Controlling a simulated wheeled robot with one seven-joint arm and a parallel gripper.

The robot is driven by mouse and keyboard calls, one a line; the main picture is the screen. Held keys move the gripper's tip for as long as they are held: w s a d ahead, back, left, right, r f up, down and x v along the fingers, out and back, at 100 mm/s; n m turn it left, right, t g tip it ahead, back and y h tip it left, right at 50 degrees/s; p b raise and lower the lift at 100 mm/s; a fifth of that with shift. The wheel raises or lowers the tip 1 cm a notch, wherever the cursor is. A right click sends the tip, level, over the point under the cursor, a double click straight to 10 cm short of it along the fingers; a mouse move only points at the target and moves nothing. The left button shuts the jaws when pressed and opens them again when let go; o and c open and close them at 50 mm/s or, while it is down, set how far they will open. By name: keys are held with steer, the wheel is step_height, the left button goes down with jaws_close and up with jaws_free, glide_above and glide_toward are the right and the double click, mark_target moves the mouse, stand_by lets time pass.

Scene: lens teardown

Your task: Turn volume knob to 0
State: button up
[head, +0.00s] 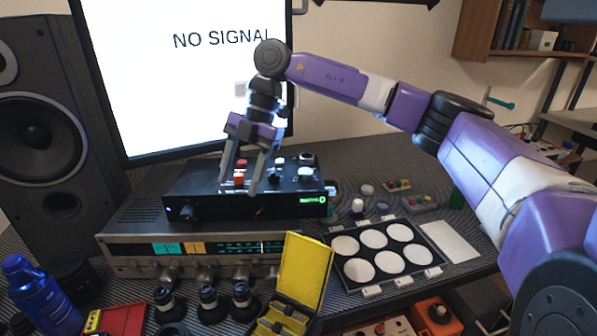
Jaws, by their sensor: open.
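My gripper (238,188) is open, fingers pointing down over the top of a black box (225,207). Its fingers stand on either side of a red control (239,180), and I cannot tell if they touch anything. Other controls on the box top include a dark knob (274,177) and a white-topped knob (306,173). The box front has a dark knob (187,211) at left and a small green display (313,199) at right, too small to read. No volume label is legible, so I cannot tell which knob is the volume knob.
The box sits on a silver receiver (130,247). A monitor (190,90) reading "NO SIGNAL" stands behind, a speaker (35,150) at left. In front are a yellow case (303,270) and several dark lens parts. A tray with white discs (408,232) lies at right.

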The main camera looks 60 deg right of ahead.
mark_target(306, 170)
steer(key=s+d+r+m+h, duration=0.1)
steer(key=s+d, duration=0.2)
steer(key=d, duration=0.2)
steer(key=s+d+r+m+g+h, duration=0.1)
steer(key=s+d+r+h, duration=0.1)
steer(key=d, duration=0.3)
steer(key=s+d+r+m+g+h, duration=0.1)
steer(key=s+d+m, duration=0.1)
steer(key=s+d, duration=0.1)
steer(key=shift+s+d+r+h, duration=0.15)
steer(key=shift+d+h, duration=0.05)
steer(key=shift+d, duration=0.25)
steer(key=shift+s+d+r+h, duration=0.1)
steer(key=shift+s+d+h, duration=0.1)
steer(key=shift+d, duration=0.25)
steer(key=shift+f, duration=3.8)
jaws_close()
